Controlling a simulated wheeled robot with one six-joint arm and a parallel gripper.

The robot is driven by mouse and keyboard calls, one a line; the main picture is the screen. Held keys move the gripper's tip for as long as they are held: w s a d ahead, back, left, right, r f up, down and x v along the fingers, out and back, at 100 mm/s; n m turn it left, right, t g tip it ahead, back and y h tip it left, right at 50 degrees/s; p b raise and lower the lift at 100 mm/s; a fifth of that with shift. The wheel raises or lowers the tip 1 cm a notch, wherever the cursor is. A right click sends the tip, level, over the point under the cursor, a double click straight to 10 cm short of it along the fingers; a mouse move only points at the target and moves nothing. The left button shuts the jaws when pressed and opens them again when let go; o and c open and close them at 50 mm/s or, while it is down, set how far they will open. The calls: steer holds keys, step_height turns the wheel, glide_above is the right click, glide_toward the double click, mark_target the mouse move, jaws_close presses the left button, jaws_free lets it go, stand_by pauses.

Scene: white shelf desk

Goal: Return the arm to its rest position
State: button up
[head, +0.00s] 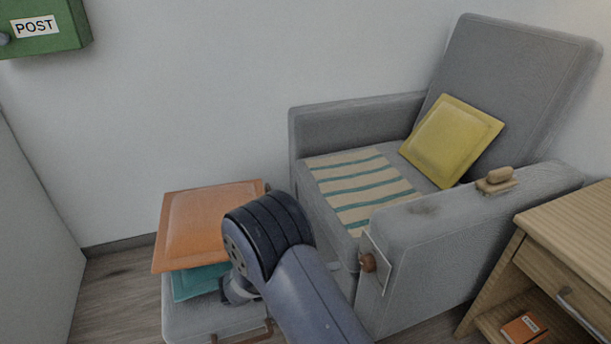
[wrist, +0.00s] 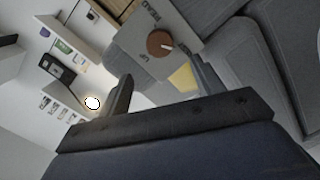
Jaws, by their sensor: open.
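My arm (head: 290,260) reaches up from the bottom middle of the head view, bent over the front of the grey armchair (head: 345,118). Its dark joint covers part of the chair's front and of the cushions at left. In the wrist view my gripper (wrist: 162,70) has its two dark fingers well apart, with nothing between them. Beyond the fingers are a round brown knob (wrist: 160,42) on a grey plate and a bit of yellow cushion (wrist: 183,78). In the head view the fingers are hidden or cannot be made out.
An orange cushion (head: 208,215) lies on a teal one (head: 197,283) on a grey footrest (head: 190,325), close beside my arm. A wooden desk (head: 570,235) stands right. A green POST box (head: 45,45) hangs upper left.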

mark_target(363, 263)
steer(key=b+x, duration=0.2)
steer(key=x, duration=0.7)
steer(key=shift+d+f+b, duration=0.1)
steer(key=shift+d+b, duration=0.1)
steer(key=shift+b, duration=0.2)
steer(key=shift+a, duration=0.15)
